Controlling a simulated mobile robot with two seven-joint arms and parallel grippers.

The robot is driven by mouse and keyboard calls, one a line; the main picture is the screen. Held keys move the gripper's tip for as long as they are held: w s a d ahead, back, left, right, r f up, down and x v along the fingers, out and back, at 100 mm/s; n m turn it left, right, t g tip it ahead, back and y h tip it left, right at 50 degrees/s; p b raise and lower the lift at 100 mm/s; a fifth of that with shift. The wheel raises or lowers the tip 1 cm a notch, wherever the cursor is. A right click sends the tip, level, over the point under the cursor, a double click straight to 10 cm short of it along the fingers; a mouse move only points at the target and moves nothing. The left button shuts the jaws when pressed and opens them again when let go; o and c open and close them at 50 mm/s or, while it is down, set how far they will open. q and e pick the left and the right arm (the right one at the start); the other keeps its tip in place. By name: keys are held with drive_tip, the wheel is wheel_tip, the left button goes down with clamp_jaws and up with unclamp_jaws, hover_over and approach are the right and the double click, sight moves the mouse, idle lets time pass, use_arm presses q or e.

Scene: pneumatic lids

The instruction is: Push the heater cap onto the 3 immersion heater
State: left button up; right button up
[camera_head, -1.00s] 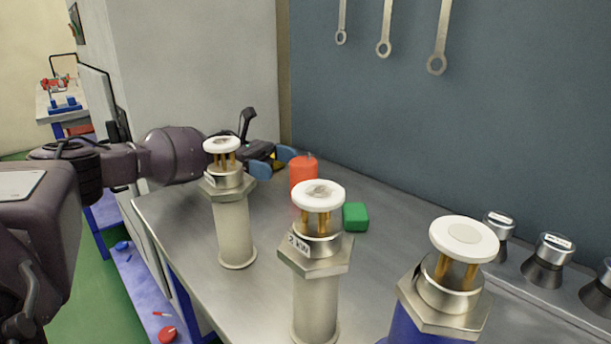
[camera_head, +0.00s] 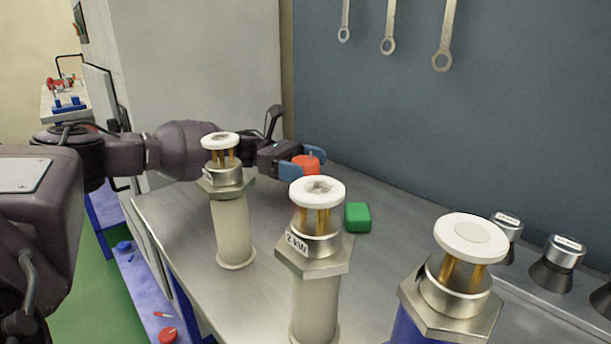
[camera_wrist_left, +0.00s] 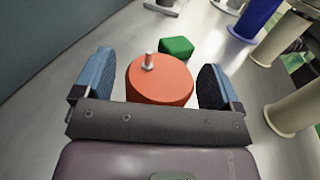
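Three immersion heaters with white disc tops and brass rods stand on the bench: a cream one at the left (camera_head: 233,230), a cream one in the middle labelled 2 kW (camera_head: 315,305), and a blue one at the right (camera_head: 408,330). Labelled silver-and-black caps stand at the back right, one (camera_head: 563,255) fully visible; I cannot read their labels. My left gripper (camera_head: 304,167) is open around a red cylinder (camera_wrist_left: 160,82) with a metal pin on top. In the left wrist view, gaps show between it and both fingers. My right gripper is not in view.
A green block (camera_head: 357,217) lies on the metal bench (camera_head: 180,215) beyond the middle heater. Wrenches (camera_head: 443,40) hang on the wall behind. The left heater stands close in front of my left arm. The bench between the left and middle heaters is clear.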

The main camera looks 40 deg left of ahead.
use_arm(q)
drive_tip(key=c, duration=0.9)
drive_tip(key=shift+r, duration=0.1)
